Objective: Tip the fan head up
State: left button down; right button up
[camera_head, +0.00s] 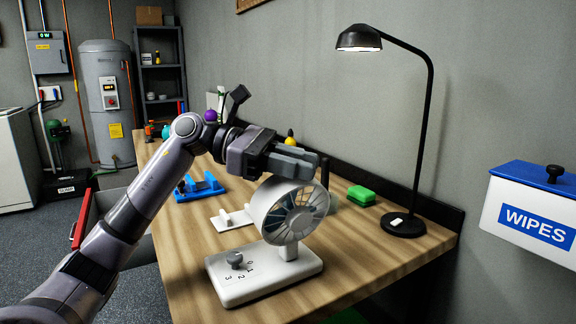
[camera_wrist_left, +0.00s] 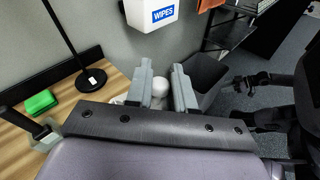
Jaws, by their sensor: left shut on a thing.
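The fan is white with a round caged head (camera_head: 290,212) on a short post over a flat base (camera_head: 262,278). The base carries a grey knob (camera_head: 235,259) and printed numbers. The head faces to the right and toward me. My left gripper (camera_head: 300,162) is at the top rim of the head, its fingers reaching from the left, and is shut on the fan head. In the left wrist view, white rounded fan parts (camera_wrist_left: 160,86) show between the two grey fingers (camera_wrist_left: 162,78); the exact contact is hidden.
A black desk lamp (camera_head: 424,150) stands right of the fan, near a green sponge block (camera_head: 361,195). A blue stand (camera_head: 199,188) and a white holder (camera_head: 232,219) lie behind on the wooden table (camera_head: 385,255). A wipes box (camera_head: 535,212) hangs at right.

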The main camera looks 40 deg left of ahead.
aim_at(308, 191)
pick_arm(q)
jog(key=shift+s+d+f+m+y, duration=0.15)
jog(key=shift+d+m+y, duration=0.1)
jog(key=shift+d, duration=0.25)
jog(key=shift+s+d+f+m+y, duration=0.1)
jog(key=shift+s+d+m+y, duration=0.15)
jog(key=shift+d, duration=0.25)
jog(key=shift+s+d+f+m+y, duration=0.1)
jog(key=shift+d+m+y, duration=0.15)
jog(key=shift+d, duration=0.25)
jog(key=c, duration=1.1)
grip_release()
jog(key=shift+d, duration=0.1)
jog(key=shift+s+a+b, duration=0.15)
jog(key=shift+a+b, duration=0.15)
jog(key=shift+a, duration=0.05)
jog(key=v, duration=0.3)
jog(key=b+v, duration=0.1)
jog(key=v, duration=0.2)
jog(key=shift+a+r+b, duration=0.15)
jog(key=shift+r+b, duration=0.15)
jog(key=shift+s, duration=0.1)
